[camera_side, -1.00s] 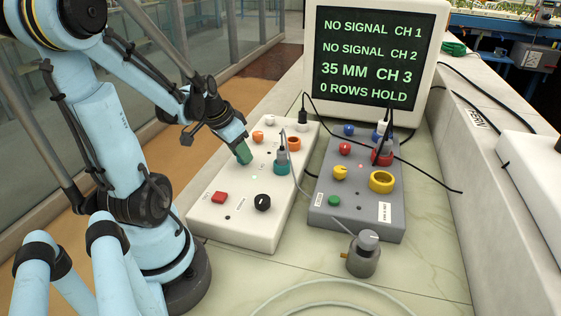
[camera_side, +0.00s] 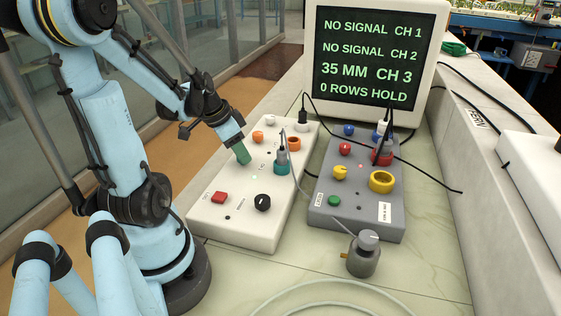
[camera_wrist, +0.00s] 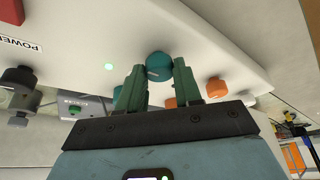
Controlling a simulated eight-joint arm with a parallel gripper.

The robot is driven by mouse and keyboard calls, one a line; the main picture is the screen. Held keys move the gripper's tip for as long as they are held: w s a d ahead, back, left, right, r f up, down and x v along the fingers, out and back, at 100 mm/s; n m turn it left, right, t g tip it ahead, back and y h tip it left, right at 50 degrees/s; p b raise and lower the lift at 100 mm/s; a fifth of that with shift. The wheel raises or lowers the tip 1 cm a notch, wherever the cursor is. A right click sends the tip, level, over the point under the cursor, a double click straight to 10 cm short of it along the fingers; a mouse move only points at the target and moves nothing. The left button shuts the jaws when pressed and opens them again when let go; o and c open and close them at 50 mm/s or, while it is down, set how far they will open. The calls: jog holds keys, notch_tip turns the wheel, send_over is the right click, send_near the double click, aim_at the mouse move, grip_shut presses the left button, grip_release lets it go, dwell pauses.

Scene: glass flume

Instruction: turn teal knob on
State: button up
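The teal knob (camera_wrist: 159,66) shows in the wrist view on the white box's face, between my two green fingers. My gripper (camera_wrist: 158,72) is open, with one finger on each side of the knob. Narrow gaps seem to show between the fingers and the knob, and I cannot tell whether they touch. In the side view my gripper (camera_side: 243,156) points down at the left edge of the white box (camera_side: 220,225), and the teal knob is hidden behind it. The knob's setting cannot be read clearly.
A teal socket (camera_side: 281,169) with a plug and cable stands right of my gripper. A green light (camera_side: 255,178) glows there. A grey box (camera_side: 325,215) and a screen (camera_side: 400,55) stand beyond.

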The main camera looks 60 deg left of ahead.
jog(key=o, duration=0.4)
jog(key=shift+r, duration=0.15)
jog(key=v, duration=1.2)
jog(key=w+d+f+t, duration=0.1)
jog(key=w+d, duration=0.4)
jog(key=d, duration=0.5)
jog(key=w+d+f+t, duration=0.1)
jog(key=w+d+f, duration=0.2)
jog(key=d, duration=0.8)
jog(key=shift+w+t, duration=0.4)
jog(key=shift+w, duration=0.55)
